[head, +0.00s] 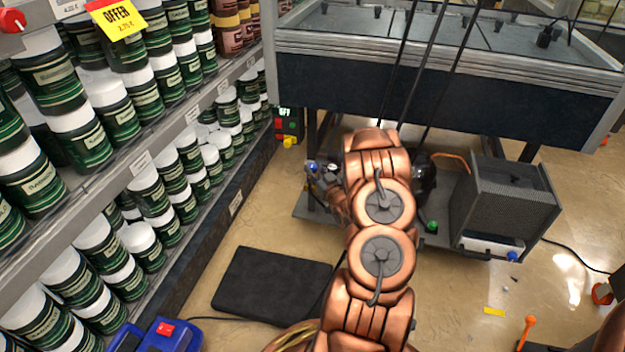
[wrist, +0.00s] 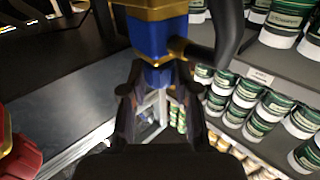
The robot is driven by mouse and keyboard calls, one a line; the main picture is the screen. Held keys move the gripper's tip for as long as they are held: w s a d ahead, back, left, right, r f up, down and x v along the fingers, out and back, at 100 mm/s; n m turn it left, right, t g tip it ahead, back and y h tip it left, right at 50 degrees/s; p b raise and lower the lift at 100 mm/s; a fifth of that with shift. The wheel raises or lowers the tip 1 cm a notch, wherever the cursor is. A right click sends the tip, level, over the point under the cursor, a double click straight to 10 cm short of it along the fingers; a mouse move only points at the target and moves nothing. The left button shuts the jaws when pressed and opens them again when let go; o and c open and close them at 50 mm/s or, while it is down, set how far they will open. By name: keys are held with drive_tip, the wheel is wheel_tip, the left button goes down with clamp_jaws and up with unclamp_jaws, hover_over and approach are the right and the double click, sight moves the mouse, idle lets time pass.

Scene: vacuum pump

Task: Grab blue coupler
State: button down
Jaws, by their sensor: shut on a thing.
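The blue coupler (wrist: 149,36), a blue block with gold bands, fills the top middle of the wrist view. My gripper (wrist: 158,82) has its two dark fingers closed on the coupler's narrower lower blue part. A dark curved hose or handle (wrist: 228,38) runs beside the coupler on the right. In the head view a small blue spot (head: 312,167) shows at the end of my copper arm, near the left end of the low pump platform (head: 312,208). My arm hides much of the pump there, and the fingers are not clear in that view.
Shelves of green jars (head: 150,190) line the left. A large table (head: 480,85) stands above the platform. A black mat (head: 272,285) lies on the floor.

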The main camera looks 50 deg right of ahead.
idle(0.3)
wheel_tip(320, 180, up, 4)
drive_tip(key=shift+r+p, duration=0.1)
drive_tip(key=shift+p, duration=1.1)
drive_tip(key=s+a+p, duration=0.4)
drive_tip(key=s+a, duration=0.7)
drive_tip(key=shift+s+a+r+p, duration=0.15)
drive_tip(key=shift+r+p, duration=0.25)
drive_tip(key=shift+r, duration=0.05)
